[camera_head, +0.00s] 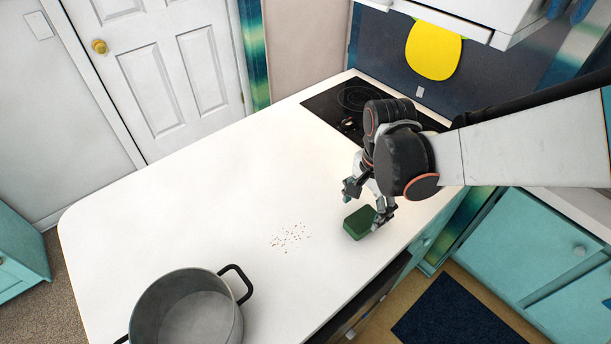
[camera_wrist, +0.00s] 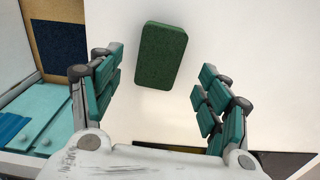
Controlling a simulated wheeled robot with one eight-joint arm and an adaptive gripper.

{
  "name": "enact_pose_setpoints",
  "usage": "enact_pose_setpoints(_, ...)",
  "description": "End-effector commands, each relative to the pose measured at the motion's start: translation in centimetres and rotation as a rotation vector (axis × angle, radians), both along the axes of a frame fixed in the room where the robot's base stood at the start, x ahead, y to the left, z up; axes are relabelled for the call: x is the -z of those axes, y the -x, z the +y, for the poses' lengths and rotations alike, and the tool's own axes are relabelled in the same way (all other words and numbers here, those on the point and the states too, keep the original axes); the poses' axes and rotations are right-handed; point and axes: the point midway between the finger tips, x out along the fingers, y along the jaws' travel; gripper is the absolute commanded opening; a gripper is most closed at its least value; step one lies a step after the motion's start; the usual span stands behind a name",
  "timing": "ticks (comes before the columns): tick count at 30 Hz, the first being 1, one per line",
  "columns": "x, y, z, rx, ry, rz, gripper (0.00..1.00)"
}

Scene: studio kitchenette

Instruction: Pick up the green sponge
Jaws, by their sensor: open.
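The green sponge (camera_head: 359,223) lies flat on the white countertop (camera_head: 200,200), near its front right edge. In the wrist view the sponge (camera_wrist: 163,55) sits at the upper middle, between the lines of the two fingers and beyond or level with their tips. My gripper (camera_head: 367,203) is right above and beside the sponge in the head view, partly overlapping it. In the wrist view my gripper (camera_wrist: 158,78) has its teal-padded fingers spread wide, with nothing between the pads. I cannot tell whether a finger touches the sponge.
A large grey pot (camera_head: 190,310) stands at the counter's near left. Brown crumbs (camera_head: 290,237) lie left of the sponge. A black cooktop (camera_head: 345,105) is behind my arm. Teal cabinets (camera_head: 530,245) and a dark mat (camera_head: 455,315) are at the right.

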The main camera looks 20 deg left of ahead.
Motion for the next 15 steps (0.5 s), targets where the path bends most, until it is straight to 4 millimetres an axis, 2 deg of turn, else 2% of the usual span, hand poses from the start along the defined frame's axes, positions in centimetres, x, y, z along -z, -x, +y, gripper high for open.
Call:
enact_pose_setpoints(5, 1.1, -0.1, 0.1, 0.000, 0.000, 0.000, 0.70)
enact_pose_setpoints(15, 5.3, -0.1, 0.0, 0.001, 0.000, 0.000, 0.70)
